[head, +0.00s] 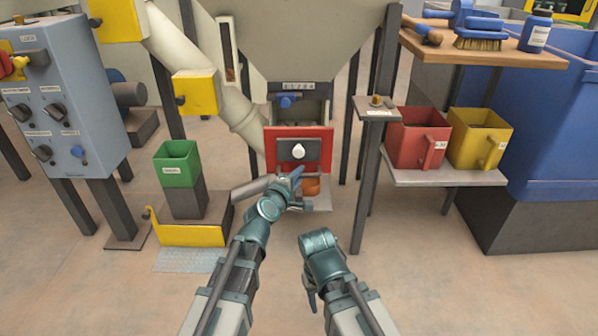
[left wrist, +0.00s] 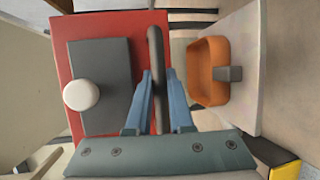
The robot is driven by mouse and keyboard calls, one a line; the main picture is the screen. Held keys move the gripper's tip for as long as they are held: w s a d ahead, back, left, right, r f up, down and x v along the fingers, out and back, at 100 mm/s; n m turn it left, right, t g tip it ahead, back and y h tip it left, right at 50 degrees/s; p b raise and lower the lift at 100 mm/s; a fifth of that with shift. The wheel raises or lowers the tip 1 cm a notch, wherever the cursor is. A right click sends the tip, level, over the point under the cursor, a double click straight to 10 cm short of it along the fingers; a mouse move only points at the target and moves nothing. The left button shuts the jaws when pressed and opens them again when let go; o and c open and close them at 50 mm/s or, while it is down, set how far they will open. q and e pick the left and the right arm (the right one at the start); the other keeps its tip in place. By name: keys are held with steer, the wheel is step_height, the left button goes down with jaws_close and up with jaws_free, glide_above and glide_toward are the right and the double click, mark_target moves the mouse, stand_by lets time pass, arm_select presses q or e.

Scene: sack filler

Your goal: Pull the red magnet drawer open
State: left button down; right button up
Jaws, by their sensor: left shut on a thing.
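The red magnet drawer (head: 325,141) sits below the hopper and has a dark grey plate with a white knob (head: 298,151) on its front. Its red front also shows in the left wrist view (left wrist: 105,25). My left gripper (head: 296,181) is at the lower edge of the drawer front. In the left wrist view its blue fingers (left wrist: 159,85) are shut on a dark bar handle (left wrist: 155,45) beside the grey plate. I cannot tell how far the drawer stands out. My right gripper (head: 312,296) hangs low, away from the drawer, its fingers barely visible.
An orange cup (head: 311,188) stands on a small shelf just under the drawer; it is close to my left fingers in the left wrist view (left wrist: 207,72). A pale pipe (head: 252,188) lies left of them. Hopper legs flank the drawer. Floor in front is clear.

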arm_select(q)
steer(key=shift+s, duration=0.3)
steer(key=c, duration=0.8)
jaws_free()
arm_select(e)
steer(key=shift+s, duration=0.1)
